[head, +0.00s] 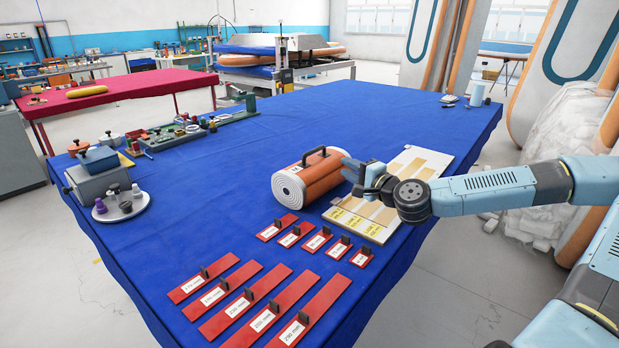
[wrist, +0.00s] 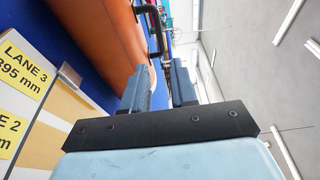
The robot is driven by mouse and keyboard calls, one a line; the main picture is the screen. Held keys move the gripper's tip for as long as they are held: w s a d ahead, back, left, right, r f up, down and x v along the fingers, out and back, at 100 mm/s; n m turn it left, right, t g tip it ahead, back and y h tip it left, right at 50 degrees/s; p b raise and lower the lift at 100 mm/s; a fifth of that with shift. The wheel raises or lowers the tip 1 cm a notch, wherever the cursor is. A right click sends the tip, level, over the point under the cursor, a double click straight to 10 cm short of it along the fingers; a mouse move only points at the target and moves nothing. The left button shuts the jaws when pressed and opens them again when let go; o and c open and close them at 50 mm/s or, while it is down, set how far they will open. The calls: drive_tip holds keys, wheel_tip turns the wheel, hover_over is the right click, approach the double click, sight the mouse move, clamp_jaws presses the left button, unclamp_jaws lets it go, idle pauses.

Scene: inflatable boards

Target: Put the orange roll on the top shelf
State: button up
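The orange roll (head: 322,180) lies on the blue-covered table, its white spiral end facing front left and a black handle (head: 313,155) on top. In the wrist view the orange roll (wrist: 105,40) fills the upper left, and its black handle (wrist: 156,28) shows beyond the fingertips. My gripper (head: 349,170) is at the roll's right side in the head view. In the wrist view my gripper (wrist: 160,72) has its two fingers apart with nothing held between them. I cannot tell whether a finger touches the roll. I cannot make out the top shelf in either view.
A lane board (head: 413,162) with yellow labels lies under and beside my gripper. Red labelled strips (head: 268,310) cover the table's front. A grey box (head: 98,178), a round tray (head: 122,208) and small tools stand at left. The table's back middle is clear.

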approach(319, 163)
drive_tip(key=w+a+r, duration=0.3)
drive_tip(key=w+r, duration=0.1)
drive_tip(key=shift+f+x, duration=0.2)
drive_tip(key=shift+x, duration=1.05)
drive_tip(key=shift+f+x, duration=0.2)
drive_tip(key=shift+x, duration=1.05)
drive_tip(key=c, duration=0.5)
drive_tip(key=shift+s+f, duration=0.1)
